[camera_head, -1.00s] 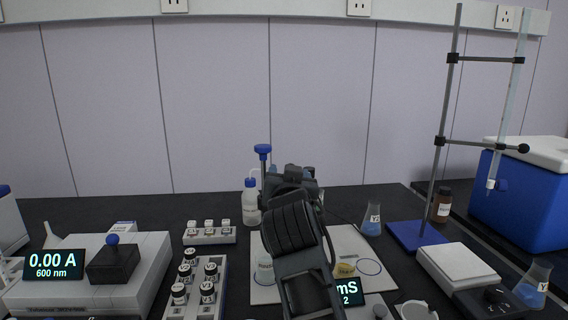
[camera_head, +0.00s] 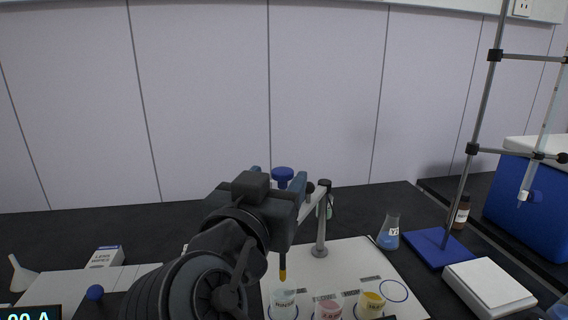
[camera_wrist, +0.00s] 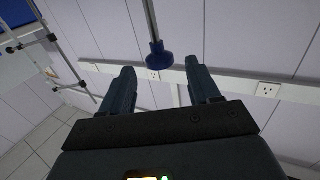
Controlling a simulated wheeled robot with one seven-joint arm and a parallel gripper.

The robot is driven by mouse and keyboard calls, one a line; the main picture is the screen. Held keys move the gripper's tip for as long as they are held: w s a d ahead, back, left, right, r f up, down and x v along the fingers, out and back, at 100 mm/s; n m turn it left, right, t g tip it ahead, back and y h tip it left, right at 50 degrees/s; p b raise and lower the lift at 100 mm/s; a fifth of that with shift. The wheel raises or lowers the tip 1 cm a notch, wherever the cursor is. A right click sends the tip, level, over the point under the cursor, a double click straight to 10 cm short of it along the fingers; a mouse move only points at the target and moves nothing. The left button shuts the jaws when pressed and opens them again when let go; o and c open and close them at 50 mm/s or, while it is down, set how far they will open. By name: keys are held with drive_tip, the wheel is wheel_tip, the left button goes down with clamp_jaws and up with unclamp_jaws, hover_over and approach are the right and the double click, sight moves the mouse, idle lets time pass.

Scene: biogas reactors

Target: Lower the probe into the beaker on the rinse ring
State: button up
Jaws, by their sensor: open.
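The probe (camera_head: 283,266), a dark stick with a yellow band, hangs upright above a pale beaker (camera_head: 284,301) at the front of the white mat. Its tip is close over the beaker's opening; I cannot tell whether it is inside the rim. A ring under this beaker is mostly hidden. A blue knob (camera_head: 283,173) stands above the probe's holder; in the wrist view the knob (camera_wrist: 160,55) sits on a thin rod between my fingertips. My gripper (camera_wrist: 162,76) is open around it, with gaps visible on both sides. My arm hides part of the holder.
A pink beaker (camera_head: 328,309) and a yellow beaker (camera_head: 371,304) stand right of the pale one. A grey post (camera_head: 320,225) stands behind. A flask (camera_head: 389,232) and a burette stand (camera_head: 438,247) are at right.

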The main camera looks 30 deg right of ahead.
sight(279, 176)
drive_tip(key=shift+p+x, duration=0.4)
drive_tip(key=shift+x, duration=1.8)
clamp_jaws()
